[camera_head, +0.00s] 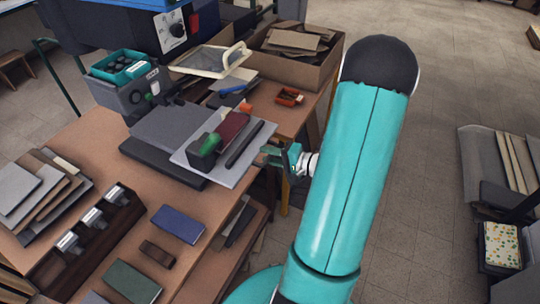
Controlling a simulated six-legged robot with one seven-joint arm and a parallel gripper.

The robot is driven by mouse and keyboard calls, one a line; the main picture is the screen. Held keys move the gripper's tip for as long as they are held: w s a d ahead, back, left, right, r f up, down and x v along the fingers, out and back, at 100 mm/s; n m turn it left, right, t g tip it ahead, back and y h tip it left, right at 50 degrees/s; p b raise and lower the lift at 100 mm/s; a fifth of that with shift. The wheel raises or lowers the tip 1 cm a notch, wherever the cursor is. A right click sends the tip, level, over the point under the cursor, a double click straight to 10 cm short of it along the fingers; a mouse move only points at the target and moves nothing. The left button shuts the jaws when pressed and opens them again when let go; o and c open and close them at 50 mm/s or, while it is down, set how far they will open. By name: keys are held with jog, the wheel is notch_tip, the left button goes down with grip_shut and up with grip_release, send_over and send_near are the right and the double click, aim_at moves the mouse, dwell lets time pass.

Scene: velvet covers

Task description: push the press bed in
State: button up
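The press bed (254,152) is a pale grey plate that sticks out to the right of the press (165,135), a low grey body with a dark base on the wooden table. On the bed are a dark red cover (232,127), a dark bar (245,143) and a dark block with a green top (206,147). My gripper (272,154) is at the bed's right edge, partly behind my teal arm. I cannot tell whether it touches the bed, or whether its small fingers are open or shut.
A grey control box (128,95) with a teal tray stands behind the press. A cardboard box (295,65) and a small orange tray (289,97) are farther back. A blue book (178,224) and metal tools in a rack (92,225) lie in front. Open floor is to the right.

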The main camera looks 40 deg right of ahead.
jog(key=shift+c, duration=0.4)
grip_shut()
jog(key=shift+w, duration=0.1)
jog(key=r+x, duration=0.1)
jog(key=x, duration=0.4)
jog(key=r+x, duration=0.1)
jog(key=x, duration=0.5)
jog(key=r+x, duration=0.1)
jog(key=x, duration=0.5)
jog(key=shift+w+a+r, duration=0.2)
jog(key=shift+w+r, duration=0.15)
jog(key=shift+w, duration=0.25)
jog(key=shift+o, duration=0.4)
grip_release()
jog(key=shift+s+d, duration=0.1)
